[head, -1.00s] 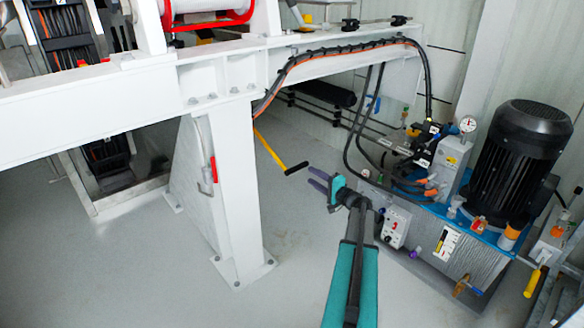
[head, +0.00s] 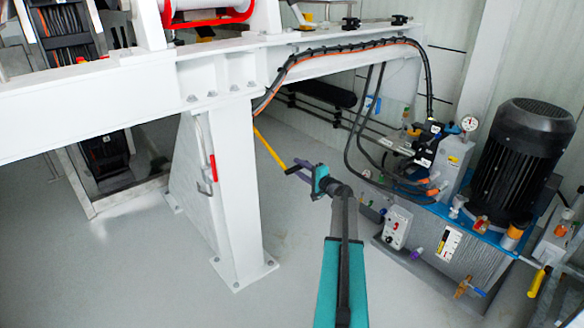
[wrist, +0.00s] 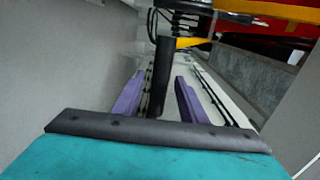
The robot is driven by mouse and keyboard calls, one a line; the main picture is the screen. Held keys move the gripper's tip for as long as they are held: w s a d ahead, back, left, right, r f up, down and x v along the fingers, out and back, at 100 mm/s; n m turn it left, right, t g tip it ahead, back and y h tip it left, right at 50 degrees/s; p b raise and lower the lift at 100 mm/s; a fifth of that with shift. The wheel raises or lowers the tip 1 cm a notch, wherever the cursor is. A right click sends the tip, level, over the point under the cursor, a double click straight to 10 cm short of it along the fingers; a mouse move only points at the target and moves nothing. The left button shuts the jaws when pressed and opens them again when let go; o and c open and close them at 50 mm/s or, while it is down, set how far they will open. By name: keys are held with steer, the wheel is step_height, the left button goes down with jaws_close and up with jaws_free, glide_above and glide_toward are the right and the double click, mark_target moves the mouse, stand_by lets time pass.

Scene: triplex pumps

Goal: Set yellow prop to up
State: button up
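The yellow prop (head: 268,150) is a thin yellow bar slanting down and right from beside the white post, with a black grip (head: 293,169) at its lower end. My gripper (head: 301,167) has purple fingers and a teal body and is at this lower end. In the wrist view a yellow bar (wrist: 190,42) crosses near the top. The black grip (wrist: 165,75) hangs from there toward the space between my purple fingers (wrist: 158,97). The fingers are apart, with a visible gap on the right side of the grip. Whether the left finger touches it I cannot tell.
A white steel frame with a post (head: 232,190) stands left of my gripper. A hydraulic unit with a black motor (head: 520,160) and hoses (head: 362,130) stands to the right. The grey floor (head: 140,270) at the front left is clear.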

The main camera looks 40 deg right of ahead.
steer(key=shift+w+d+b, duration=0.15)
steer(key=shift+w+b, duration=0.3)
steer(key=shift+w, duration=1.95)
jaws_close()
